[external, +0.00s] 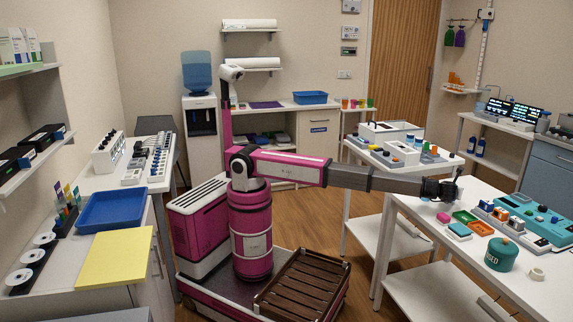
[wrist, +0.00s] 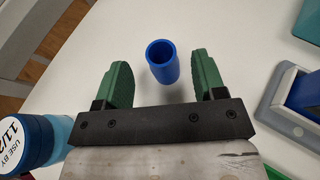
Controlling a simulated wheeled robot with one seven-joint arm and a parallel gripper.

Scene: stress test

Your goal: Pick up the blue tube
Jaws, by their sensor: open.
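The blue tube (wrist: 163,66) is a hollow, open-topped cylinder on the white table (wrist: 80,50) in the wrist view. It appears upright, its open mouth facing the camera. My gripper (wrist: 160,76) is open, with one green finger to the left of the tube and one to the right. A gap shows between the tube and each finger, and nothing is held.
In the wrist view, a blue-capped labelled container (wrist: 28,140) is close at the lower left and a grey-blue holder (wrist: 275,105) at the right.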

